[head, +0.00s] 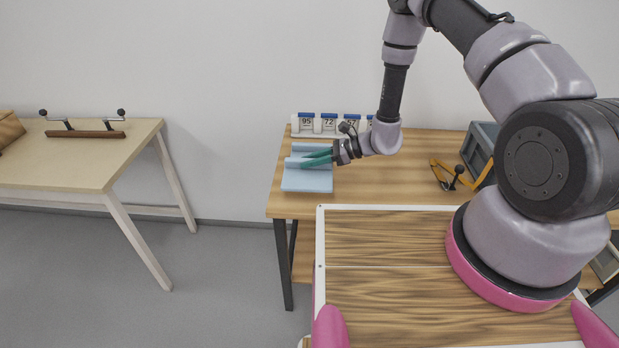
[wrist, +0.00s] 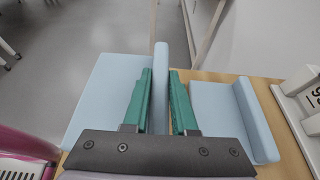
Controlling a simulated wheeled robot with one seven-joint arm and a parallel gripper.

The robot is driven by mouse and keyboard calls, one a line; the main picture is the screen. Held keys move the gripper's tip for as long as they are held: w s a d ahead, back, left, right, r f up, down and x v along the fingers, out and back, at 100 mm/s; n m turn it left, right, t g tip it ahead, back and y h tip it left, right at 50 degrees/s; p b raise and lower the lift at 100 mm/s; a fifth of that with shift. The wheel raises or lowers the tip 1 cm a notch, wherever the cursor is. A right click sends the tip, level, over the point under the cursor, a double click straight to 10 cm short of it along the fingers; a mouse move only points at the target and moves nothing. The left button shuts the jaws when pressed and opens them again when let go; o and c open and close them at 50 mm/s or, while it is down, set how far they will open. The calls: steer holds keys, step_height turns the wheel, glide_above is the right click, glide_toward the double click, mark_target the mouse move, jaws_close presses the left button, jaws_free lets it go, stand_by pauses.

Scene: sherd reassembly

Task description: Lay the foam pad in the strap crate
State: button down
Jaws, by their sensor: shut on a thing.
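The strap crate (head: 477,143) is grey with orange straps, at the table's right, partly hidden by my arm.
A white rack (head: 301,135) with numbered, blue-topped items stands behind the pad. The wooden table (head: 415,165) is mostly clear between pad and crate. A black-knobbed part (head: 458,170) stands by the orange strap. A separate table (head: 110,165) on the left bears a brown bar with cranks (head: 85,133).

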mark_target(310, 174)
steer(key=shift+f, duration=2.4)
steer(key=shift+f, duration=0.25)
steer(key=c, duration=0.7)
jaws_free()
steer(key=shift+r, duration=0.1)
steer(key=v, duration=1)
steer(key=shift+s+d, duration=0.25)
steer(key=shift+d, duration=0.2)
